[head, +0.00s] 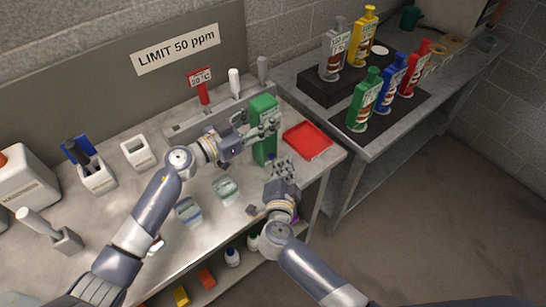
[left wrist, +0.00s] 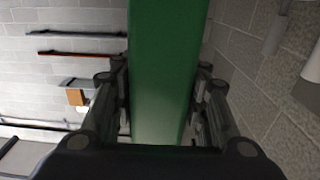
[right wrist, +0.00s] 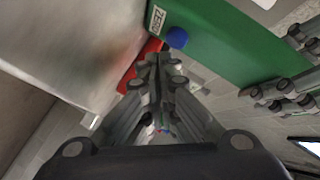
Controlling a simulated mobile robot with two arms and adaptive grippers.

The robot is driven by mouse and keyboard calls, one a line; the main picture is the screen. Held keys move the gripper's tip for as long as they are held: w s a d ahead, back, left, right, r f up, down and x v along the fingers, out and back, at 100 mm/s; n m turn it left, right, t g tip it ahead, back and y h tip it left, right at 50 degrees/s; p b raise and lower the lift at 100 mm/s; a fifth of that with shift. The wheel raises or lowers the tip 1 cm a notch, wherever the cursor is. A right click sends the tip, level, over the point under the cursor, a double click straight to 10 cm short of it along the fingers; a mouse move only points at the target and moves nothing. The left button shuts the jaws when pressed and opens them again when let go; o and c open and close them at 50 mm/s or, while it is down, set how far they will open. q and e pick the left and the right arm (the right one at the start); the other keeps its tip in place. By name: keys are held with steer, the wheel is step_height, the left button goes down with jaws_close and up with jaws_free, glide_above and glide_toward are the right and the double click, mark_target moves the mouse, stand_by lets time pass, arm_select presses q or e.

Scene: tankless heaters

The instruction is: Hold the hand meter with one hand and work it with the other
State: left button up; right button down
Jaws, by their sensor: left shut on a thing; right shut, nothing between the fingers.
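The hand meter is a green upright block (head: 264,148) above the right part of the bench. My left gripper (head: 266,124) is shut on it; in the left wrist view the green body (left wrist: 165,70) fills the space between the two fingers. My right gripper (head: 281,168) is shut and empty, just below and to the right of the meter. In the right wrist view its closed fingertips (right wrist: 157,62) are close to a blue round button (right wrist: 177,38) beside a ZERO label (right wrist: 158,20) on the green face. I cannot tell whether they touch. The meter's display is not visible.
A red tray (head: 307,139) lies at the bench's right end. Two glass beakers (head: 226,189) stand near the front. A rack with a red 20 °C tag (head: 201,84) is behind. Coloured bottles (head: 364,98) stand on the side table. A "LIMIT 50 ppm" sign (head: 178,49) hangs behind.

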stand_by(0.7)
steer(key=shift+w+a, duration=0.25)
steer(key=shift+w, duration=0.1)
steer(key=shift+w+a, duration=0.3)
steer(key=shift+w, duration=0.15)
stand_by(0.7)
steer(key=shift+s+d, duration=0.1)
steer(key=shift+s, duration=0.05)
steer(key=shift+s+d, duration=0.45)
steer(key=shift+s, duration=0.2)
steer(key=shift+s+d, duration=0.75)
steer(key=shift+s, duration=0.3)
steer(key=shift+s+d, duration=0.75)
steer(key=shift+s, duration=0.25)
arm_select(q)
steer(key=o, duration=1.3)
